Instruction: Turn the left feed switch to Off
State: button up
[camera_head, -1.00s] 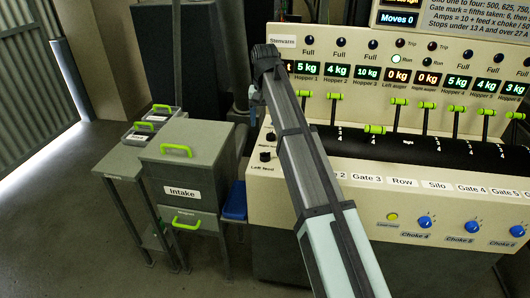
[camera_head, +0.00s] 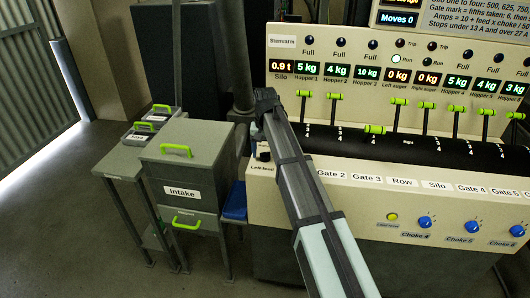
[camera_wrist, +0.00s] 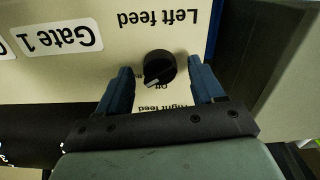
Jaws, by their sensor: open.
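The left feed switch (camera_wrist: 159,66) is a round black knob with a pale pointer mark. In the wrist view, which is upside down, it sits between the "Left feed" and "Right feed" labels. Its pointer aims down and left, a little left of the "Off" mark (camera_wrist: 162,87). My gripper (camera_wrist: 160,72) is open, with one dark blue finger on each side of the knob; I cannot tell whether either touches it. In the head view the switch (camera_head: 263,154) shows at the panel's left end, and my arm hides most of the gripper.
A "Gate 1" label (camera_wrist: 62,37) lies beside the switch. The cream panel (camera_head: 350,200) carries blue choke knobs (camera_head: 425,223) to the right. Green-handled levers (camera_head: 335,97) stand behind. A grey Intake cabinet (camera_head: 183,170) and blue bin (camera_head: 235,203) are at left.

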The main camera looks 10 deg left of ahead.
jog(key=shift+f, duration=0.3)
jog(key=shift+c, duration=0.3)
jog(key=c, duration=1)
jog(key=shift+n, duration=0.4)
jog(key=n, duration=0.5)
jog(key=shift+n, duration=0.3)
jog(key=n, duration=0.5)
jog(key=shift+n, duration=0.3)
